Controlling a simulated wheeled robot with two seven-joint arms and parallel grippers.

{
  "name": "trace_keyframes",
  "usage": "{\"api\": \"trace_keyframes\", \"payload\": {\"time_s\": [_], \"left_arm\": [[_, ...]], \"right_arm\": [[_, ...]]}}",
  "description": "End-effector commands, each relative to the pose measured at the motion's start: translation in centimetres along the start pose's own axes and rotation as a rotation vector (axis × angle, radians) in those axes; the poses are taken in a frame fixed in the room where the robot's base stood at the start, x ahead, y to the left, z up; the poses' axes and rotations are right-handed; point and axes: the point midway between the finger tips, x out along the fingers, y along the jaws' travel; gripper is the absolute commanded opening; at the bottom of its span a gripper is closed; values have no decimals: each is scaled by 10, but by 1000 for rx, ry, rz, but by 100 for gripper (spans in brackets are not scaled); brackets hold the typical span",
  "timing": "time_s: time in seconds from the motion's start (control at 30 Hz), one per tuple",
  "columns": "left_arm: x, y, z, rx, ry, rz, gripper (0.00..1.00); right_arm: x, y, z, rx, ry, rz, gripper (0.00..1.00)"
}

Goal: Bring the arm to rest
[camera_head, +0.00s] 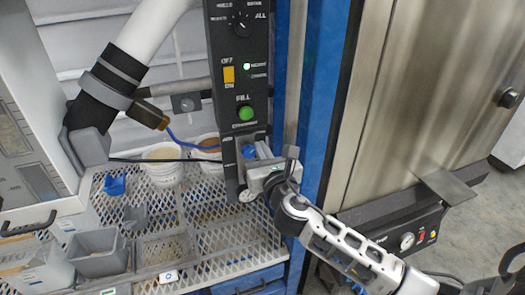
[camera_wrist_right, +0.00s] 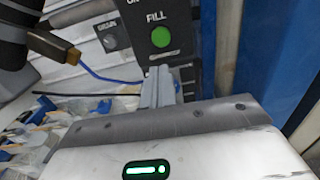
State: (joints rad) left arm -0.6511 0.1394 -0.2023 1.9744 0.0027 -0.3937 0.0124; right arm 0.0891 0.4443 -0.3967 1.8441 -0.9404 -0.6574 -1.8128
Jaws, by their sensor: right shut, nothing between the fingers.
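My right arm (camera_head: 345,245) reaches in from the lower right in the head view. My right gripper (camera_head: 250,152) is shut and empty, at the lower part of the black control panel (camera_head: 222,72). In the right wrist view its closed fingers (camera_wrist_right: 158,88) point at the panel just below the green FILL button (camera_wrist_right: 160,37). The FILL button also shows in the head view (camera_head: 245,113), uncovered, above the gripper. I cannot tell whether the fingertips touch the panel. My left gripper is not in view.
A blue post (camera_head: 318,90) and a steel cabinet (camera_head: 420,90) stand right of the panel. A mesh shelf (camera_head: 215,245) below holds white buckets (camera_head: 163,165) and grey bins (camera_head: 97,252). A pipe (camera_head: 145,40) with a blue cable runs at the left.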

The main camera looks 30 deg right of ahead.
Motion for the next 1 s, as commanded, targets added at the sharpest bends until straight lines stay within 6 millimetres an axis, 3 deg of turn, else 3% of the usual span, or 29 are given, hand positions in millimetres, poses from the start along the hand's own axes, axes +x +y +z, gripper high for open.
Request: {"api": "trace_keyframes", "payload": {"time_s": [0.5, 0.63, 0.77, 0.9, 1.0], "left_arm": [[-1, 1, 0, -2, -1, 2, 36], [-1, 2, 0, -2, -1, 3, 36], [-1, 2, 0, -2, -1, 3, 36], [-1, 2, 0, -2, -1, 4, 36], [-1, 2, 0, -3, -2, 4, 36]], "right_arm": [[-1, 0, -1, 4, 3, 1, 0], [-12, 4, -23, 154, 68, 12, 0], [-51, 17, -80, 626, 254, -3, 0], [-120, 35, -147, 1360, 499, -166, 0], [-169, 46, -179, 1866, 613, -375, 0]]}}
